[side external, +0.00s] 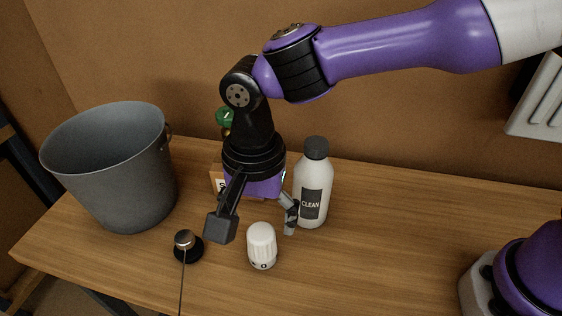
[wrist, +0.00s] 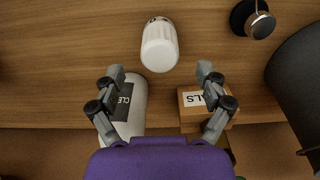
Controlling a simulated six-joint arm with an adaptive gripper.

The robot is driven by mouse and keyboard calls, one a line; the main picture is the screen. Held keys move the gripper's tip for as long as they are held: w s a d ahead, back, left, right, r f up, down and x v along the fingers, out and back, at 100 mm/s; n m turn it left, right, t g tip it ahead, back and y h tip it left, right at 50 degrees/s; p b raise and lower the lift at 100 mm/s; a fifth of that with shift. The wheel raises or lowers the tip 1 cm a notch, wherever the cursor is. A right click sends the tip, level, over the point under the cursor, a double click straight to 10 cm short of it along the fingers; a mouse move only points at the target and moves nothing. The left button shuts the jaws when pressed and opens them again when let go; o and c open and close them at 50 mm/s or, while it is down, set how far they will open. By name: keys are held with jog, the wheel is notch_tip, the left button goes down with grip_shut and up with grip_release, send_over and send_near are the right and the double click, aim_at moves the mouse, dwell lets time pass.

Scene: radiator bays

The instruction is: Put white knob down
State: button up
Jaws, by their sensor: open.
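In the wrist view the white knob (wrist: 160,46) is at the top middle, beyond the fingertips. My gripper (side external: 254,222) points down with its fingers spread wide and nothing between them. In the wrist view my gripper (wrist: 160,72) is also open, with the knob just ahead of the gap. The side view does not show clearly how high the fingertips are above the table.
A white bottle (side external: 312,192) marked CLEAN stands close by on the right. A grey bucket (side external: 110,170) stands at the left. A black round object with a metal top (side external: 186,244) is left of the knob. A labelled box (wrist: 205,107) is partly hidden behind my gripper.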

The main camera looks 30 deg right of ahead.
aim_at(261, 230)
notch_tip(261, 230, up, 6)
jog(key=shift+f, duration=0.1)
jog(key=d+r+n, duration=0.1)
jog(key=d, duration=0.3)
jog(key=d+r+n+t, duration=0.1)
jog(key=d+r, duration=0.1)
jog(key=d, duration=0.2)
jog(key=d+r+n+t+y, duration=0.1)
jog(key=d+r, duration=0.1)
jog(key=d, duration=0.2)
jog(key=shift+w+d+r, duration=0.1)
jog(key=shift+d+r, duration=0.1)
jog(key=shift+d, duration=0.05)
jog(key=s+d+f+n+t+h, duration=0.1)
jog(key=s+d+n, duration=0.5)
jog(key=d, duration=0.7)
jog(key=s+f+t, duration=0.1)
jog(key=t, duration=0.1)
jog(key=shift+s+d+t, duration=0.15)
jog(key=shift+s+t, duration=0.15)
jog(key=shift+s, duration=0.1)
